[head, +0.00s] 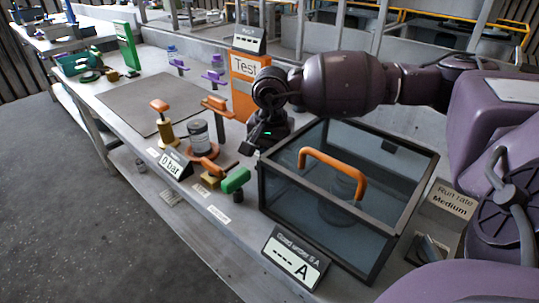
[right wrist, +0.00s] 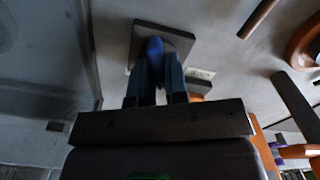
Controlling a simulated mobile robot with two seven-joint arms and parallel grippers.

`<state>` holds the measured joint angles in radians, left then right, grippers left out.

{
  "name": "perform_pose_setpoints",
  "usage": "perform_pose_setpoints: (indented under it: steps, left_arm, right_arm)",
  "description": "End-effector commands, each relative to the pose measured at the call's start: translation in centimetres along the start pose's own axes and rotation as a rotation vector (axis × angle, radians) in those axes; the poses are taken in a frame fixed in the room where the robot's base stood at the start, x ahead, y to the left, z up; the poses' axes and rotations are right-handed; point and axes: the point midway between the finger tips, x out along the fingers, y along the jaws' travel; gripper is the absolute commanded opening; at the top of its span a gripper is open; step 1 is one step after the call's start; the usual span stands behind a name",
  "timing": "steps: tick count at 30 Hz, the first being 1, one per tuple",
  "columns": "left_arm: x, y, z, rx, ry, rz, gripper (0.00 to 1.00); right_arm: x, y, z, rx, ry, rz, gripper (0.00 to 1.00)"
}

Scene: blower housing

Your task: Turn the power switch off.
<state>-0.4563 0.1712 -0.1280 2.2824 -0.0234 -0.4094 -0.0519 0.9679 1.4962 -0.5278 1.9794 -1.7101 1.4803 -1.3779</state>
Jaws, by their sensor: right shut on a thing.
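The power switch appears in the right wrist view as a blue knob or lever (right wrist: 154,52) on a dark square plate (right wrist: 178,37). My right gripper (right wrist: 157,75) has its two fingers around the blue part, shut on it. In the head view the right gripper (head: 262,137) points down at the bench between the orange Test box and the glass guard, and it hides the switch. I cannot tell which position the switch is in. My left gripper is not in view.
The dark-framed glass guard box (head: 335,236) with an orange handle (head: 333,160) stands close right of the gripper. The orange Test box (head: 245,85) stands behind it. Orange and green valve handles (head: 236,180) and a gauge reading 0 bar (head: 172,163) are to the left. A grey mat (head: 135,98) is clear.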

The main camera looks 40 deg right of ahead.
Motion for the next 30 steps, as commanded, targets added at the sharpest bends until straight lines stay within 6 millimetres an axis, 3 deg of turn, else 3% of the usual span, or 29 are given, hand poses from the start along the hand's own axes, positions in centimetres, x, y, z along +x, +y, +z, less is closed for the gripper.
perform_pose_setpoints:
  steps: [22,23,24,27,30]
  left_arm:
    - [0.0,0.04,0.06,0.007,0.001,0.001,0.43]
    - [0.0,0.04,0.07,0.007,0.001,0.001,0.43]
    - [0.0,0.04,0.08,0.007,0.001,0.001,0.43]
    - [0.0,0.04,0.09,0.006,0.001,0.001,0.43]
    - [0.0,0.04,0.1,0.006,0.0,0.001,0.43]
  right_arm:
    - [0.01,-0.02,0.01,-0.088,0.001,0.0,0.0]
    - [0.01,-0.02,0.01,-0.088,0.001,0.0,0.19]
    - [0.01,-0.02,0.01,-0.088,0.0,0.0,0.25]
    - [0.01,-0.02,0.01,-0.087,0.0,0.0,0.39]
    - [0.01,-0.03,0.01,-0.087,0.0,0.0,0.39]
